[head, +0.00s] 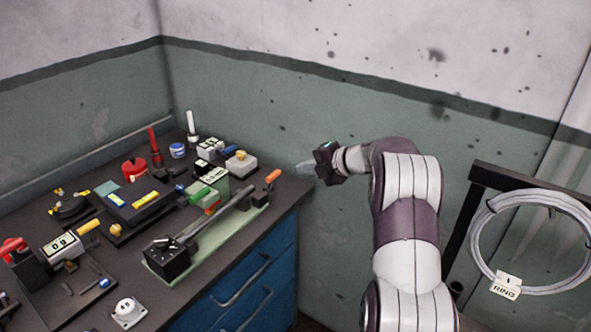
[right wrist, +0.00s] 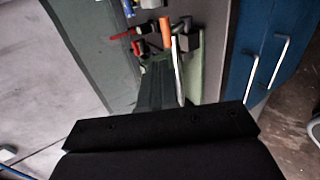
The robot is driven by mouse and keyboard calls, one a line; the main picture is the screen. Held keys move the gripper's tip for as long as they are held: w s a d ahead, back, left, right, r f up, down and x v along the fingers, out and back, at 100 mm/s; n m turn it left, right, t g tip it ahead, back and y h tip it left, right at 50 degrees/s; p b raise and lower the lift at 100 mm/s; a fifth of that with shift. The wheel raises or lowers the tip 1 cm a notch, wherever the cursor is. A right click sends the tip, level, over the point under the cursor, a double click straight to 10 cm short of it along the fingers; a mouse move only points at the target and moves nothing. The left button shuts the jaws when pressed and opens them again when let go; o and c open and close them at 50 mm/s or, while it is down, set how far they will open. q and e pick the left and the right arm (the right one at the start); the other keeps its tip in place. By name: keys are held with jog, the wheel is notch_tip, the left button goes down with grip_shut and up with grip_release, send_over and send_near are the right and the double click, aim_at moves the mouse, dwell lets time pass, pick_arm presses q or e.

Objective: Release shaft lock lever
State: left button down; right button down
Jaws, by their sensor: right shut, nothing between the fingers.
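A long grey shaft (head: 217,214) lies on a pale green base plate (head: 158,268) near the bench's front edge, with a black block (head: 168,262) at its near end. A lever with an orange grip (head: 272,176) stands at the far right end of the plate; the orange grip also shows in the right wrist view (right wrist: 165,28). My right gripper (head: 302,168) is shut and empty, just to the right of the orange grip in the head view and apart from it. In the right wrist view its fingers (right wrist: 163,85) point toward the lever end. My left gripper is out of view.
Blue drawers (head: 255,280) are below. A wall stands behind. A coiled white cable marked RING (head: 483,250) hangs at right.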

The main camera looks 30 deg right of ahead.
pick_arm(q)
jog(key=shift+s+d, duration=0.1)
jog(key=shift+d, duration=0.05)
pick_arm(e)
jog(key=v, duration=0.3)
jog(key=shift+s+d, duration=0.3)
jog(key=shift+s, duration=0.05)
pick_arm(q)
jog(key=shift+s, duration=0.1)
pick_arm(e)
jog(key=shift+s+r, duration=0.1)
